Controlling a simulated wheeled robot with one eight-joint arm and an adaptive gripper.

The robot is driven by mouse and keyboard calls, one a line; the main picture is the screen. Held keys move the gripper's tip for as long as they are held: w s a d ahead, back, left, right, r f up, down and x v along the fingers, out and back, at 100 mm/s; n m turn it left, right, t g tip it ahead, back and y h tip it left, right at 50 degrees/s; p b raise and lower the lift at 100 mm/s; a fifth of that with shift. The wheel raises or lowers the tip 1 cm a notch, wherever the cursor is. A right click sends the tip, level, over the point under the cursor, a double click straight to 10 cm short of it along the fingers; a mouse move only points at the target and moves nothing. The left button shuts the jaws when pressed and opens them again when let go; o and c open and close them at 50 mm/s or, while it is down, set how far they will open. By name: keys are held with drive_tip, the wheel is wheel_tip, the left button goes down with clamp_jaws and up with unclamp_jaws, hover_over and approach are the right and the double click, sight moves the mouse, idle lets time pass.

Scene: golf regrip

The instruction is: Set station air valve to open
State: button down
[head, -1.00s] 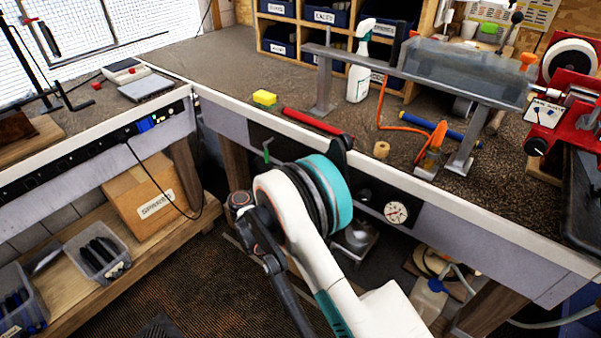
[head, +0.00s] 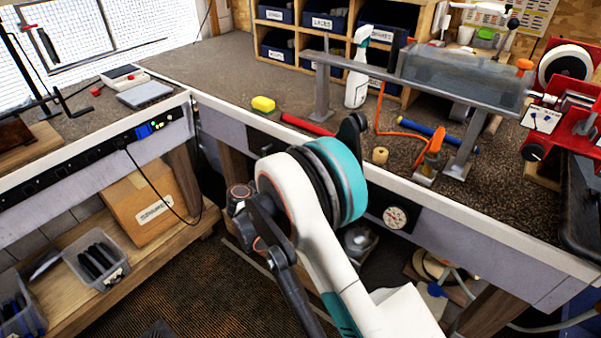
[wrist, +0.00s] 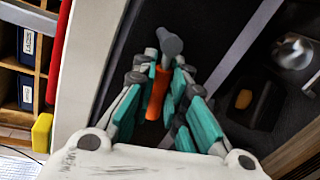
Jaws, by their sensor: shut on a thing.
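In the wrist view, an orange lever (wrist: 157,92) with a grey rounded end piece stands out from the dark panel under the bench edge; I take it for the air valve's handle. My gripper (wrist: 165,72) has its teal fingers on either side of the lever and is shut on it. In the head view the valve and my gripper are hidden behind my white and teal arm. The lever's exact angle against the pipe cannot be told.
A round pressure gauge (head: 396,217) sits on the bench front, right of my arm. A side shelf (head: 150,255) stands left.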

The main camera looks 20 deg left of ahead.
drive_tip(key=shift+a+r+m+y, duration=0.1)
drive_tip(key=shift+r+m+y, duration=0.3)
drive_tip(key=shift+m, duration=0.7)
drive_tip(key=c, duration=1.6)
unclamp_jaws()
drive_tip(key=shift+r, duration=0.1)
drive_tip(key=shift+s, duration=0.1)
drive_tip(key=v, duration=1.1)
drive_tip(key=shift+s+a, duration=0.25)
drive_tip(key=shift+s, duration=0.1)
drive_tip(key=shift+d, duration=0.1)
